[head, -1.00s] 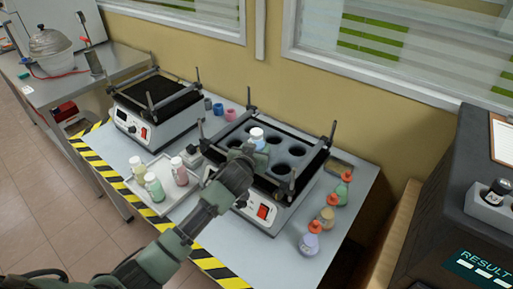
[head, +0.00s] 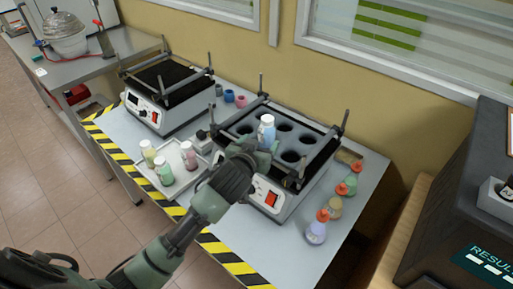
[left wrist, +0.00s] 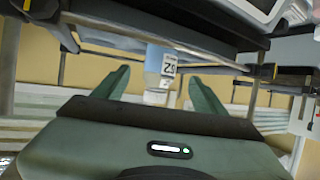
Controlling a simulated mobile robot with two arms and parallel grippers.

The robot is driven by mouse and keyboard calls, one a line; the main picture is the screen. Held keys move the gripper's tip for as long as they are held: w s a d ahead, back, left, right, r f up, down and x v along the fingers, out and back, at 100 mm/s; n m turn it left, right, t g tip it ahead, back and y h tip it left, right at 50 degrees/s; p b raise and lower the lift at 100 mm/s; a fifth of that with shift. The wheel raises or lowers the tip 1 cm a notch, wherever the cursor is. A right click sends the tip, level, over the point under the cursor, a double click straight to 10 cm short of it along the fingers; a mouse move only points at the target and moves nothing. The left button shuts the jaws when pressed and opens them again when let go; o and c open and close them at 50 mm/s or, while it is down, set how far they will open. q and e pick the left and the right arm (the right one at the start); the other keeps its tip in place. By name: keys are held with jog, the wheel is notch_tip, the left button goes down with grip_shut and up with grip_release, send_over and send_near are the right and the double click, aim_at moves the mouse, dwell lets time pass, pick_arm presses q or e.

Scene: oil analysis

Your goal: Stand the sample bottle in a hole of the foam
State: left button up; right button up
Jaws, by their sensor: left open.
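The sample bottle (head: 267,131), pale blue with a white cap, is upright at the black foam (head: 298,143) in the right-hand shaker. My gripper hides its lower part in the head view, so I cannot tell how deep it sits in a hole. Several round holes in the foam look empty. My left gripper (head: 257,153) is at the front left of the foam, close to the bottle. In the left wrist view the bottle (left wrist: 158,60), with a number label, shows between the two open fingers (left wrist: 158,76), with a gap on each side. My right gripper is not in view.
Metal posts and bars (head: 324,155) frame the foam. A second shaker (head: 165,95) stands left. A white tray (head: 190,179) with several bottles is front left. Orange-capped flasks (head: 317,231) line the right side. Small coloured cups (head: 241,101) stand behind.

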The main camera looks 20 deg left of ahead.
pick_arm(q)
jog(key=shift+v, duration=1.65)
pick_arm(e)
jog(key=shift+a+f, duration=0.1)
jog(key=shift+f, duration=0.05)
